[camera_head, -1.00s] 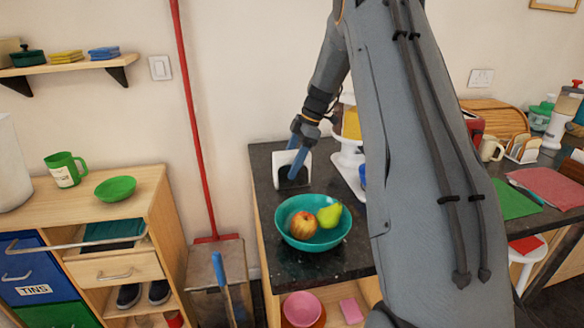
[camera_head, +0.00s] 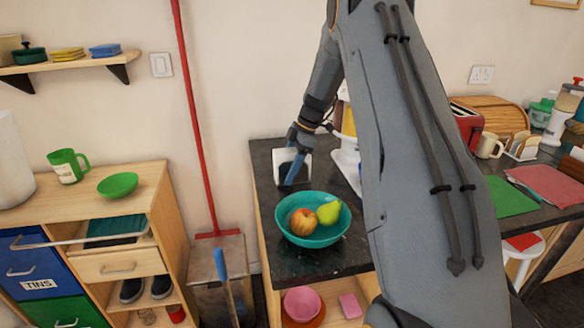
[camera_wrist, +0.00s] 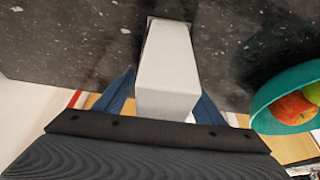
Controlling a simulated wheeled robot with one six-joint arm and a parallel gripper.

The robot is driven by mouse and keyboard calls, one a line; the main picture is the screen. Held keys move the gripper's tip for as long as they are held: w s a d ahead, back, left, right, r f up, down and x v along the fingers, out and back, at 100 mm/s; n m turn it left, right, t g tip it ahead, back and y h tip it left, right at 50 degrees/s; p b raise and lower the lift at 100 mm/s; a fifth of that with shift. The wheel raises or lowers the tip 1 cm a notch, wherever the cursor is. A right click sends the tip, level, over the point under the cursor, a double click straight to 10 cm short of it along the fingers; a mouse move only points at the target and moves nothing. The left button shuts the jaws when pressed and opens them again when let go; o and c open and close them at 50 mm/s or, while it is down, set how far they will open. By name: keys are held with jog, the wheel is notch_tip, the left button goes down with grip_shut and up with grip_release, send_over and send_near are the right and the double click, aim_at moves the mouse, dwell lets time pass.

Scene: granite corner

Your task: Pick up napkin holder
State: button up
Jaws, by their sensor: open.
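The napkin holder (camera_head: 280,157) is white with a dark inside and stands at the back left of the dark speckled counter (camera_head: 264,158). In the wrist view the napkin holder (camera_wrist: 168,72) appears as a pale block in the middle. My gripper (camera_head: 293,167) is down at the holder, with its blue fingers open. In the wrist view one finger of my gripper (camera_wrist: 163,98) shows on each side of the holder, with a gap at least on the left. The fingertips are partly hidden, and I cannot tell whether either touches it.
A teal bowl (camera_head: 290,228) with an apple (camera_head: 303,220) and a pear (camera_head: 330,211) stands close in front of the holder. It also shows at the right of the wrist view (camera_wrist: 262,108). A red broom handle (camera_head: 190,100) leans left of the counter. My arm hides the counter's middle.

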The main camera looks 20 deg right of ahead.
jog(key=shift+f, duration=0.1)
jog(key=shift+c, duration=0.4)
jog(key=c, duration=1.1)
jog(key=shift+c, duration=0.9)
jog(key=shift+r, duration=0.2)
